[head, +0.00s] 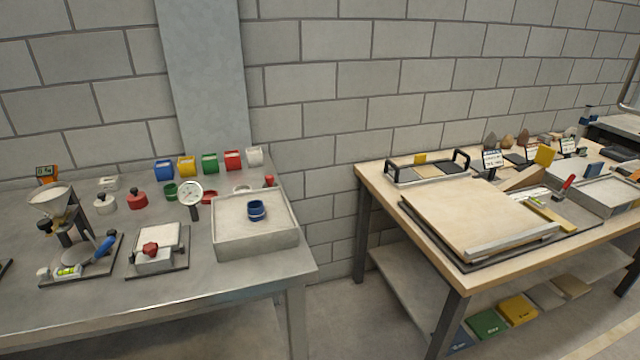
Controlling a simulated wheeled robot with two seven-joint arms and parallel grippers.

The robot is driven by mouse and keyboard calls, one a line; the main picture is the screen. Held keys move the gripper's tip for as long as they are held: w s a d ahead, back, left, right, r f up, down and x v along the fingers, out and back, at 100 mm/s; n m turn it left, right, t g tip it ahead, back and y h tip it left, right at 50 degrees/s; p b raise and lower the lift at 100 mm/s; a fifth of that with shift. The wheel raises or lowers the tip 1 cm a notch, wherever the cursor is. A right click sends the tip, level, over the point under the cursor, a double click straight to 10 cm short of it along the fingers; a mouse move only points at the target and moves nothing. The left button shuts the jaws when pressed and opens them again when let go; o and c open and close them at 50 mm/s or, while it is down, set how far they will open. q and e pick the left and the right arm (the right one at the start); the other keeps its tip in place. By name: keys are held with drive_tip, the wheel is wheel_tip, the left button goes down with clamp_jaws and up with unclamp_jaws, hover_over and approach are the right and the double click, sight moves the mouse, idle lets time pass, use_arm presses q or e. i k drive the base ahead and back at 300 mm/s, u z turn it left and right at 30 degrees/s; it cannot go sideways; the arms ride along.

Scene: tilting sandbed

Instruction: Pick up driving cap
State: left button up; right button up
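No part is plainly marked as the driving cap. A red piece with a dark knob (137,200) and a white piece with a dark knob (104,204) stand side by side on the left metal table (220,289); I cannot tell if either is the cap. A blue ring-like cup (257,210) sits on the pale surface of a square grey box (256,242) at that table's right end. A small red piece (269,181) shows behind the box. Neither of my grippers is in view.
Blue (164,170), yellow, green, red and white containers line the table's back. A gap separates the right wooden table (372,182), which holds a tilted board (470,215).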

sight(269, 179)
drive_tip(key=z, duration=1.15)
drive_tip(key=i, duration=1.55)
drive_tip(key=u, duration=2.25)
